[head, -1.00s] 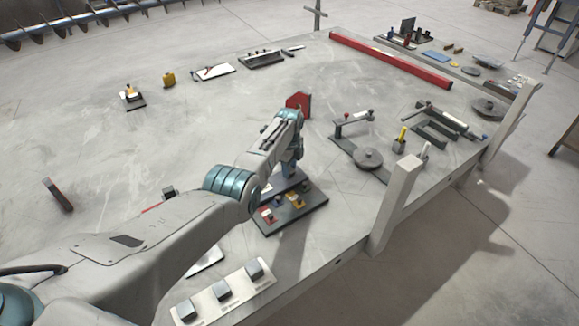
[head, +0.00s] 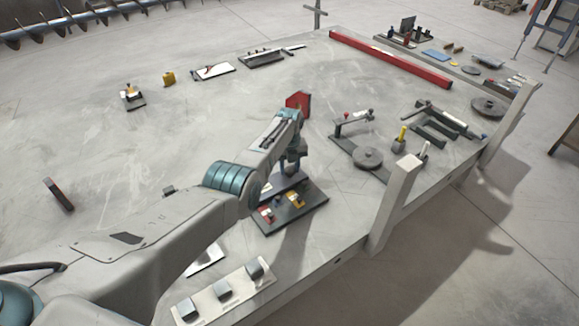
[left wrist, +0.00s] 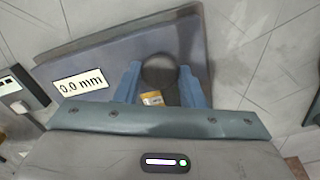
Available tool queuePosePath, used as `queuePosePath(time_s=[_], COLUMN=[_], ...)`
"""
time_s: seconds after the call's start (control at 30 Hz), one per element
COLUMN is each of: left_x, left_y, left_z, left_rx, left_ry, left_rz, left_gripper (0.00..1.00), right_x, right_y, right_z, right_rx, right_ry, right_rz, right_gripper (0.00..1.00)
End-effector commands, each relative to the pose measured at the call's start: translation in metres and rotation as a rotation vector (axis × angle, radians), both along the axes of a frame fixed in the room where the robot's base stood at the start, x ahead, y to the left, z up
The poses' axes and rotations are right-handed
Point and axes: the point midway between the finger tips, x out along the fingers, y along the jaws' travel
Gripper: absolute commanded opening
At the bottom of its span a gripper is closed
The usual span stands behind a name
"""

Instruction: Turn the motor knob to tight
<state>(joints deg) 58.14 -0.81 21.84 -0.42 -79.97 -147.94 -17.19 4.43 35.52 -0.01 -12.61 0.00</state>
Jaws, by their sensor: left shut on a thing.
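My left gripper (head: 291,168) points down over a dark panel (head: 272,190) near the front of the table. In the left wrist view, the two blue fingers of this gripper (left wrist: 161,92) are shut on a dark round knob (left wrist: 159,72), one finger on each side. A small yellow label (left wrist: 152,98) shows beside the knob, between the fingers. The panel (left wrist: 100,62) under it carries a white plate (left wrist: 82,81) reading "0.0 mm". In the head view my wrist hides the knob. I cannot read any "tight" mark. My right gripper is not in view.
A dark board (head: 290,212) with red and yellow parts lies just in front. A pale strip with three grey blocks (head: 222,291) lies at the front edge. A fixture with a round disc (head: 368,157) and a post (head: 393,205) stand to the right. The table's left middle is mostly clear.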

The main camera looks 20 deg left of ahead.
Motion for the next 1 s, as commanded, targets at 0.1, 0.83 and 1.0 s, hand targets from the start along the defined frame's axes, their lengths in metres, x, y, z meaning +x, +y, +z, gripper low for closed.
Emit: queuePosePath(time_s=[0.1, 0.83, 1.0], left_x=[0.001, 0.0007, 0.0003], left_y=[-0.0005, -0.0003, -0.0002], left_z=[0.0014, 0.001, 0.0005], left_rx=[-0.001, 0.0, 0.0], left_ry=[-0.003, -0.002, -0.001], left_rz=[-0.041, -0.084, -0.084], left_gripper=[0.13, 0.55, 0.58], right_x=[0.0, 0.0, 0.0], right_y=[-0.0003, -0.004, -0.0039], right_z=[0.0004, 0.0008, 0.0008], right_rx=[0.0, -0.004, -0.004], right_ry=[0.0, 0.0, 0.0], right_rz=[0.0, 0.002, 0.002], right_gripper=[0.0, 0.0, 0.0])
